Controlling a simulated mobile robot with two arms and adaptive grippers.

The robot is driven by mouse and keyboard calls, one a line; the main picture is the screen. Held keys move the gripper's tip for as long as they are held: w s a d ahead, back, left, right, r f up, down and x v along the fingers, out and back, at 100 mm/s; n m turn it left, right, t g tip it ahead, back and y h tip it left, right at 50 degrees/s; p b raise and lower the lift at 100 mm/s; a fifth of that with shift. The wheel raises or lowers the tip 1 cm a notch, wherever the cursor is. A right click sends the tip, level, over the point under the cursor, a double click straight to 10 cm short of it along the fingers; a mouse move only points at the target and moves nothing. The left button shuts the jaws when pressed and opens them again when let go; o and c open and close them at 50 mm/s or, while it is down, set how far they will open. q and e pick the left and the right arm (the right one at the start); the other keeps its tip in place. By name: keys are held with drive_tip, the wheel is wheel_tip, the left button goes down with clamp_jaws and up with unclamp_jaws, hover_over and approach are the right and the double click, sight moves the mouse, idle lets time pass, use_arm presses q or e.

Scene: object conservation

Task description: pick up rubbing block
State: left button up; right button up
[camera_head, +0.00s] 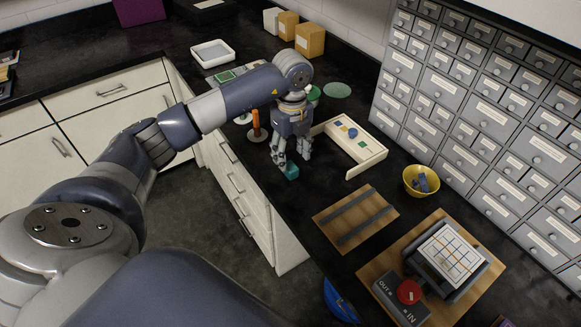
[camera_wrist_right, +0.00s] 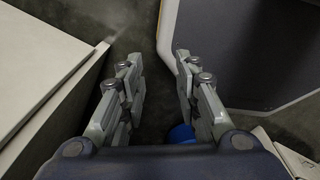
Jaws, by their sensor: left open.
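A small teal block (camera_head: 291,172), which looks like the rubbing block, sits on the black counter near its front edge. My left gripper (camera_head: 290,163) points down over it with fingers apart. The block shows below and between the fingertips; I cannot tell whether they touch it. My right gripper (camera_wrist_right: 158,85) shows in the right wrist view, open and empty, with floor and cabinet fronts beyond.
A cream tray (camera_head: 374,155) with small coloured pieces lies right of my left gripper. An orange-handled tool (camera_head: 256,122) stands to its left. A wooden slatted board (camera_head: 354,218), a yellow bowl (camera_head: 421,181) and a device with a red button (camera_head: 409,291) are nearer. Drawers (camera_head: 490,100) line the back.

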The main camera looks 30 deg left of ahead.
sight(290, 166)
use_arm(q)
drive_tip(key=shift+w+f, duration=0.1)
drive_tip(key=shift+f, duration=0.25)
drive_tip(key=f+p, duration=0.2)
drive_tip(key=f, duration=0.2)
drive_tip(key=shift+a+f, duration=0.15)
drive_tip(key=shift+a, duration=0.05)
drive_tip(key=shift+f, duration=0.25)
drive_tip(key=shift+c, duration=1.3)
drive_tip(key=c, duration=0.9)
use_arm(e)
drive_tip(key=shift+w+a+r, duration=0.15)
drive_tip(key=shift+w+r, duration=0.75)
drive_tip(key=shift+r, duration=0.25)
